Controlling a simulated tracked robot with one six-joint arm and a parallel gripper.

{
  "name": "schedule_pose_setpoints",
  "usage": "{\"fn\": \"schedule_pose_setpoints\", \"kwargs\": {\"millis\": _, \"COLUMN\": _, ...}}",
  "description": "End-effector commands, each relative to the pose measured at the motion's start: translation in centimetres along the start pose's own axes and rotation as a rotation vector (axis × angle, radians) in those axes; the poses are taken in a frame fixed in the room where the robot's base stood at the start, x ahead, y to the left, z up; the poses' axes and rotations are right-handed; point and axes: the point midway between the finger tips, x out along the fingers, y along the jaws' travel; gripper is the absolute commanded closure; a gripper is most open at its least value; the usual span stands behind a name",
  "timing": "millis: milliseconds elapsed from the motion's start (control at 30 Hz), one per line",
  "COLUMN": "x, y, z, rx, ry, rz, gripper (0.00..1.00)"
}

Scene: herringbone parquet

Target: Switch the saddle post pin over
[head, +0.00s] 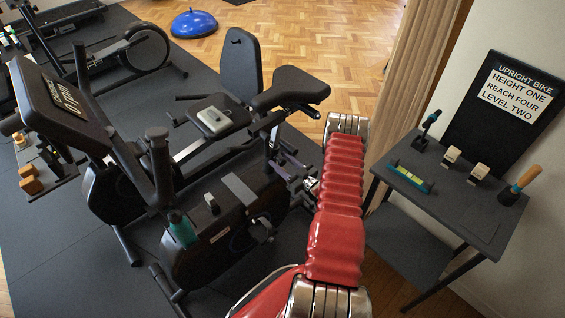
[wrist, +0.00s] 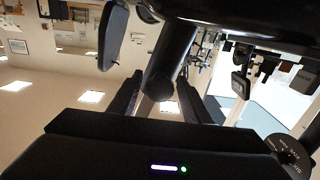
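The upright bike's black saddle (head: 290,88) stands on its post (head: 268,126) in the middle of the head view. I cannot make out the pin in the head view. My red arm reaches up beside the post on the right, and my gripper (head: 300,180) appears to be low beside the post, partly hidden. In the wrist view my gripper (wrist: 163,92) has two dark fingers standing apart. A thick dark tube (wrist: 172,62) shows between and beyond them, and I see nothing clasped. A round dial with markings (wrist: 289,150) is at the lower right.
A dark side table (head: 445,190) at right holds several small items. A sign (head: 512,95) behind it reads height one, reach four, level two. The bike's console (head: 60,105) is at left. A blue balance dome (head: 194,23) lies on the parquet, well clear.

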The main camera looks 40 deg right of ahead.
Motion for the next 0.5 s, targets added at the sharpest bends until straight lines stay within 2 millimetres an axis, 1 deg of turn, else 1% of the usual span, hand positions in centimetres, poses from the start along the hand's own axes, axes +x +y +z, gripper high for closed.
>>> {"fn": "schedule_pose_setpoints", "kwargs": {"millis": 333, "x": -0.2, "y": 0.0, "z": 0.1, "rx": 0.001, "ry": -0.001, "rz": 0.001, "gripper": 0.52}}
{"fn": "schedule_pose_setpoints", "kwargs": {"millis": 433, "x": -0.8, "y": 0.1, "z": 0.1, "rx": 0.001, "ry": -0.001, "rz": 0.002, "gripper": 0.52}}
{"fn": "schedule_pose_setpoints", "kwargs": {"millis": 500, "x": -1.5, "y": 0.1, "z": 0.1, "rx": 0.001, "ry": -0.002, "rz": 0.002, "gripper": 0.52}}
